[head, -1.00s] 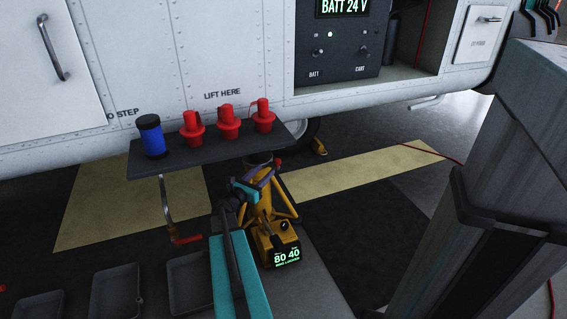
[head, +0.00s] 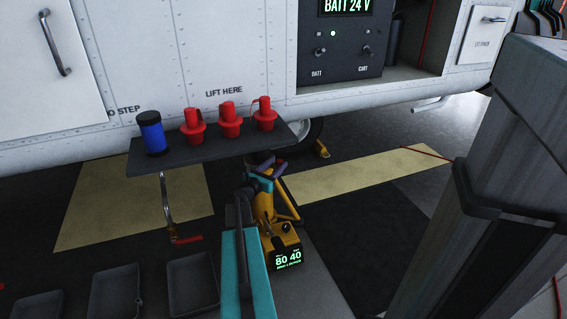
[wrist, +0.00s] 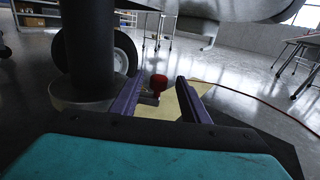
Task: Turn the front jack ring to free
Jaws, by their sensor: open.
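The yellow jack (head: 265,207) stands under the aircraft's belly, with a lit box reading 80 and 40 at its foot. My gripper (head: 271,167) is at the jack's top and hides much of it in the head view. In the wrist view my gripper (wrist: 160,88) is open, with purple fingers on either side of a red knob (wrist: 158,82). The knob is between or just beyond the fingertips; I cannot tell if they touch it. A dark post with a wide collar (wrist: 84,92) stands close left of the fingers. The jack ring's setting cannot be read.
A dark shelf (head: 212,153) with red plugs and a blue can (head: 152,134) is above and left of my gripper. A crank with a red grip (head: 187,239) hangs below it. Grey trays (head: 192,281) lie at lower left.

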